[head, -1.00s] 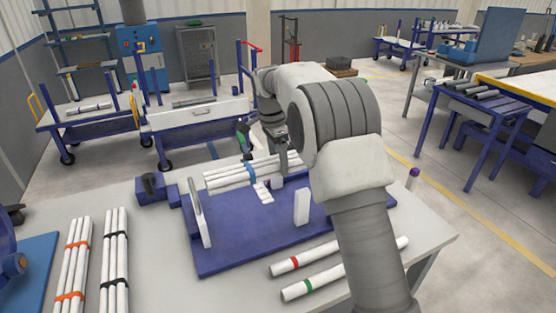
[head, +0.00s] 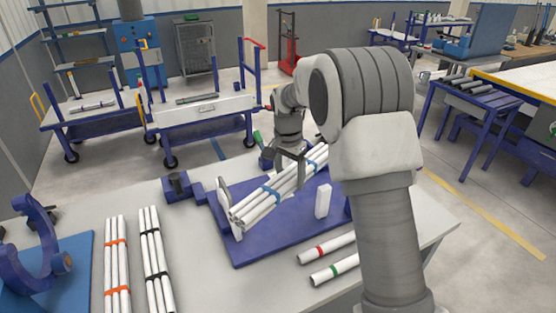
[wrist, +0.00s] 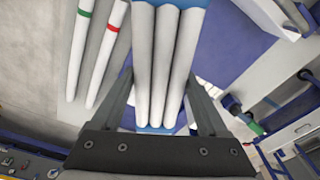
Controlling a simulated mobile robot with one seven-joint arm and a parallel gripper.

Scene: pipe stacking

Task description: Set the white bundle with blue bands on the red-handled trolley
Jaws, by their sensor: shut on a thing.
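The white bundle with blue bands (head: 262,200) is held above the blue fixture plate on the table, slanting from lower left to upper right. My gripper (head: 291,160) is shut on it near its middle. In the wrist view the bundle (wrist: 168,60) runs up between my two fingers (wrist: 163,100), with a blue band at the top and one near the palm. The red-handled trolley (head: 205,114) stands beyond the table, its red handle at its back right. A grey item lies on its deck.
The blue fixture plate (head: 268,240) has white uprights, one close to the bundle. Orange-banded (head: 117,262) and black-banded (head: 155,258) bundles lie at left. Red-banded (head: 328,247) and green-banded (head: 336,268) pipes lie in front. A yellow-handled trolley (head: 92,117) stands left of the red-handled one.

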